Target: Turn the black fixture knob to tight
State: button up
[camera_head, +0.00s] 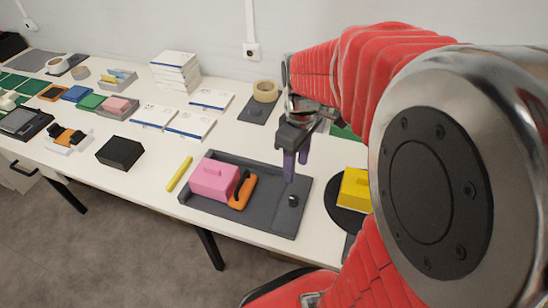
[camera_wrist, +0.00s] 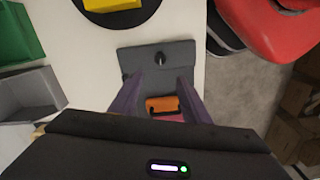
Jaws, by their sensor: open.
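The black knob (camera_head: 293,200) stands upright near the right end of the dark grey fixture plate (camera_head: 250,222) on the white table. In the wrist view the knob (camera_wrist: 160,58) shows near the middle of the bare end of the plate (camera_wrist: 185,50), ahead of the fingertips. My gripper (camera_head: 295,170) points down above the plate near the knob. Its purple fingers (camera_wrist: 159,80) are apart with nothing between them; the knob is not touched. A pink block (camera_head: 214,179) and an orange clamp with a black handle (camera_head: 242,192) sit on the plate. The knob's turn marking is too small to read.
A yellow block (camera_head: 355,190) on a black disc stands right of the plate. A yellow marker (camera_head: 179,174) lies to its left, and a black box (camera_head: 120,152) farther left. A tape roll (camera_head: 265,91) and white boxes (camera_head: 175,70) stand behind.

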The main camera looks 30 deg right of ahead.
aim_at(293, 198)
notch_tip(293, 198, down, 14)
jog(key=shift+r, duration=0.1)
dwell(0.9)
jog(key=c, duration=1)
